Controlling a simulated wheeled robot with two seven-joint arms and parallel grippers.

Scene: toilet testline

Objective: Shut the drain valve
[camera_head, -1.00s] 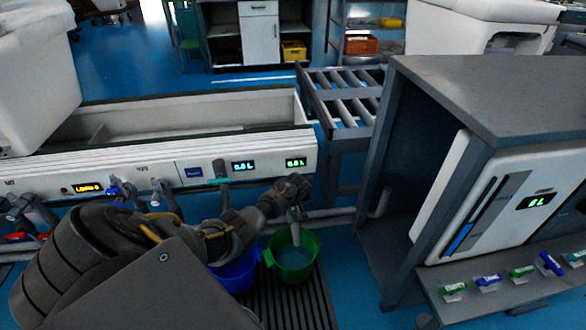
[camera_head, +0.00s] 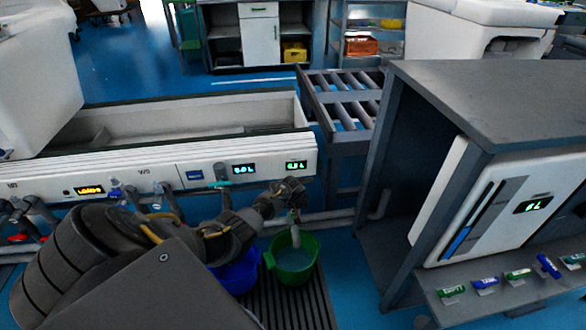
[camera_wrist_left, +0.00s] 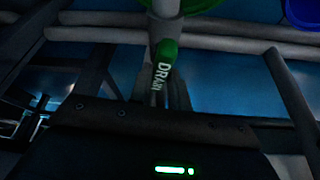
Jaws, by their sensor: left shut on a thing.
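The drain valve handle (camera_wrist_left: 163,68) shows in the left wrist view as a green-tipped grey lever with the word DRAIN on it, below a grey pipe. My left gripper (camera_head: 290,190) is at the front of the white trough panel, above the green bucket, and is shut on the drain valve handle. In the head view the gripper hides most of the valve. A grey spout (camera_head: 295,234) points down from there into the green bucket (camera_head: 292,272), which holds some liquid. My right gripper is not in view.
A blue bucket (camera_head: 238,272) stands left of the green one, on a dark slatted grate (camera_head: 300,305). A lit display (camera_head: 296,165) is above the valve. A grey cabinet (camera_head: 480,95) stands close on the right, with several labelled tags on its front shelf.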

